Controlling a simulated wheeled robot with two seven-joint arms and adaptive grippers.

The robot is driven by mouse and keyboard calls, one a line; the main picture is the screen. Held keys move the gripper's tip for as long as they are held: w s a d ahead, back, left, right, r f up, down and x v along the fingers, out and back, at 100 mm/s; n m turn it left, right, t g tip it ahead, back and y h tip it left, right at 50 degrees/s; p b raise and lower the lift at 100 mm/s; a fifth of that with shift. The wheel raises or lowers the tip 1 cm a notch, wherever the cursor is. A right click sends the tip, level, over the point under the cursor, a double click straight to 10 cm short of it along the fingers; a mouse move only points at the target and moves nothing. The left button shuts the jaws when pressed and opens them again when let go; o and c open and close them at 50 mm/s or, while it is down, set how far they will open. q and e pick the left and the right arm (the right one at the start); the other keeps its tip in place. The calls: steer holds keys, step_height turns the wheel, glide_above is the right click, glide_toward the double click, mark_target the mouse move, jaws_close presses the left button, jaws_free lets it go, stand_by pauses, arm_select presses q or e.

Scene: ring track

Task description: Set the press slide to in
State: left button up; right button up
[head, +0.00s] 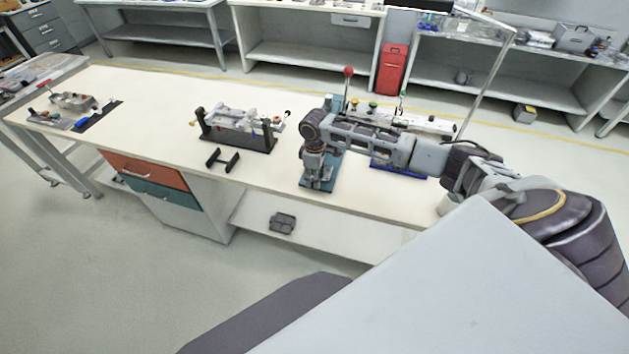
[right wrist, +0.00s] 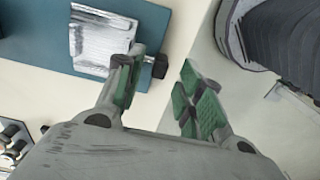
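The press stands on a teal base plate (head: 320,184) near the front edge of the bench; its lever has a red ball (head: 348,72). My right arm and gripper (head: 316,168) hang over the press and hide much of it. The right wrist view shows the teal plate (right wrist: 40,42), a bare metal slide block (right wrist: 100,42) and a black knob (right wrist: 160,67) at the block's side. My right gripper (right wrist: 161,76) is open, its green-padded fingers apart. The knob appears between the fingertips, closer to the left finger; contact cannot be told. My left gripper is not in view.
A black-based fixture (head: 240,141) and a small black stand (head: 222,160) are left of the press. A blue-based device (head: 398,168) is behind my right forearm.

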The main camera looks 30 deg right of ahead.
steer(key=shift+f, duration=1.3)
steer(key=shift+c, duration=0.4)
jaws_close()
